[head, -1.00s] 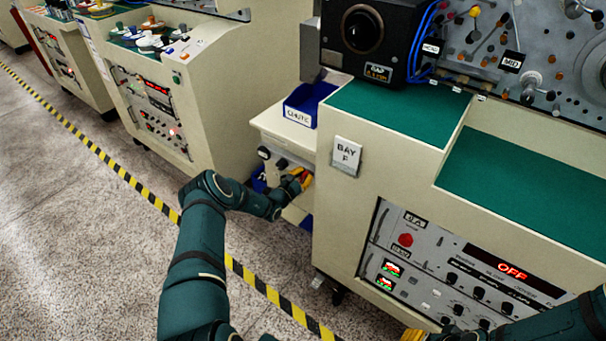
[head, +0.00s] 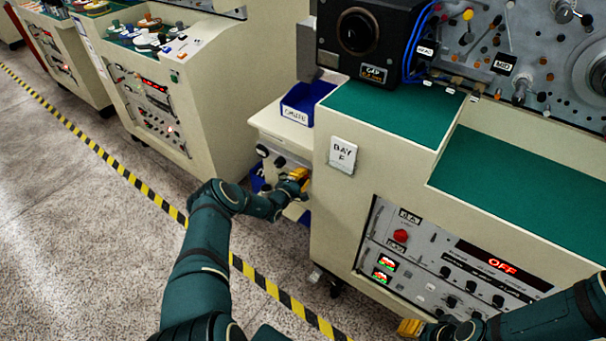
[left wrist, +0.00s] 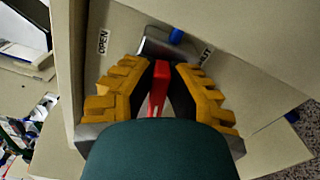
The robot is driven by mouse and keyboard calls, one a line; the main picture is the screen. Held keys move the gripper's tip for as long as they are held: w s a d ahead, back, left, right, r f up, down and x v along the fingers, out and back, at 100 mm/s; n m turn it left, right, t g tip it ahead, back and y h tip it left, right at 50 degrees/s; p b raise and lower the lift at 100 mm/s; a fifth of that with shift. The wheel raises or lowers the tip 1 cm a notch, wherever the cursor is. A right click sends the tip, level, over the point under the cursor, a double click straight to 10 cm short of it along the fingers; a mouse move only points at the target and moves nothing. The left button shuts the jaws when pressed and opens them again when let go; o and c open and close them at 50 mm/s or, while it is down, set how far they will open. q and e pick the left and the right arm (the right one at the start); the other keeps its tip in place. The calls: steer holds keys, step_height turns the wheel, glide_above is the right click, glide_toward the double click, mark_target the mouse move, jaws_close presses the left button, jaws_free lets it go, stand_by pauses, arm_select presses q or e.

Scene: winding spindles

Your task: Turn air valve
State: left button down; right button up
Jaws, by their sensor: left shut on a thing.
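The air valve's red handle (left wrist: 161,82) shows in the left wrist view, between the two yellow-padded fingers of my left gripper (left wrist: 158,92). The fingers are shut on it from both sides. An OPEN label (left wrist: 103,42) is at its upper left and a label that seems to read SHUT (left wrist: 205,55) at its upper right; the handle lies between them. In the head view my left gripper (head: 297,178) is at the low cabinet front and hides the handle. My right gripper (head: 411,327) shows only as yellow fingertips at the bottom edge; its opening cannot be made out.
A blue bin labelled CHUTE (head: 297,115) stands on the low cabinet above my left gripper. The large BAY F machine (head: 395,190) stands close on the right, with a red OFF display (head: 503,267). A yellow-black floor stripe (head: 150,195) and open floor lie left.

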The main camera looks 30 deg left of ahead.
arm_select(q)
steer(key=shift+m+p, duration=0.4)
steer(key=shift+m, duration=0.9)
steer(key=shift+f, duration=0.1)
steer(key=c, duration=1)
jaws_free()
steer(key=shift+w, duration=0.1)
steer(key=shift+o, duration=0.2)
steer(key=shift+f, duration=0.1)
steer(key=s+a, duration=0.1)
steer(key=s, duration=1.1)
